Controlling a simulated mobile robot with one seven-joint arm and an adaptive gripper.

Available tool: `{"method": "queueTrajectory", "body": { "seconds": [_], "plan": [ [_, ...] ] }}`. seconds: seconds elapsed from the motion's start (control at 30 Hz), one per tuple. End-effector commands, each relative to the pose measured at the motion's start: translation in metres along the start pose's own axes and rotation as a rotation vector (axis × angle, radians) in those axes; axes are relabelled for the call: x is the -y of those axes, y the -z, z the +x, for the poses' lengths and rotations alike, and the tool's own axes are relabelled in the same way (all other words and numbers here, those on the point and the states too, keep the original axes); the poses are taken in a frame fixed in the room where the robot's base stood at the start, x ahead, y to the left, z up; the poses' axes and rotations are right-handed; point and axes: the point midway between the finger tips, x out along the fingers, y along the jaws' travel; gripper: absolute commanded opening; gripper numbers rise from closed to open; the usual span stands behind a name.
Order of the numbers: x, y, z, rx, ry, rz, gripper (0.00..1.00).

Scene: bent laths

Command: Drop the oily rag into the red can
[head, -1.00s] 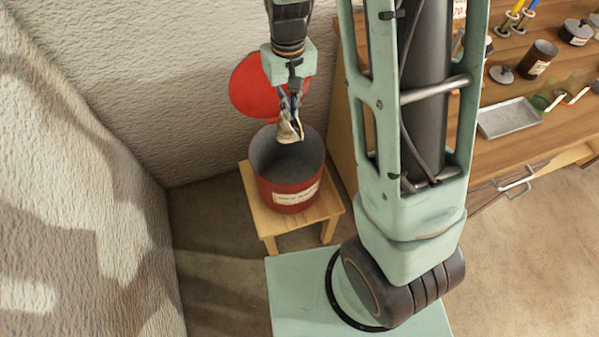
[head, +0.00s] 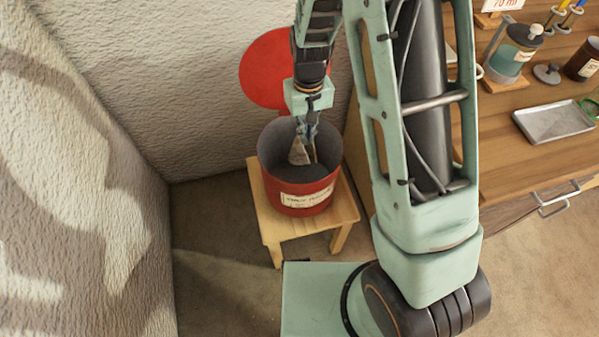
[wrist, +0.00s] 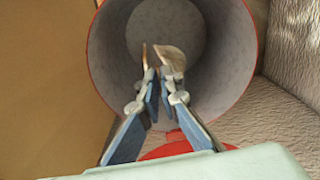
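The red can (head: 275,188) stands upright and open on a small wooden stool, with a pale label on its front. My gripper (head: 306,140) points down at the can's mouth, its fingertips just inside the rim. It is shut on the oily rag (head: 298,153), a crumpled beige cloth hanging below the fingers within the can's opening. In the wrist view the rag (wrist: 171,59) shows as brownish pieces at the fingertips, over the can's grey inside (wrist: 215,60). The rag's lower end appears clear of the can's floor, though the depth is hard to tell.
The can's red round lid (head: 268,68) stands raised behind it by the wall. The wooden stool (head: 262,205) is close to the rough wall. A workbench (head: 500,155) at the right bears a metal tray (head: 553,121) and jars.

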Motion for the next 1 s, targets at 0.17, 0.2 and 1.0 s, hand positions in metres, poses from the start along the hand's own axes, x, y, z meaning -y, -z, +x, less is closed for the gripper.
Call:
{"method": "queueTrajectory", "body": {
  "seconds": [0.17,0.2,1.0],
  "plan": [
    [0.000,0.000,0.026,0.000,0.000,0.000,0.00],
    [0.000,0.000,0.029,0.000,0.000,0.000,0.00],
    [0.000,0.000,0.032,0.000,0.000,0.001,0.30]
  ]
}}
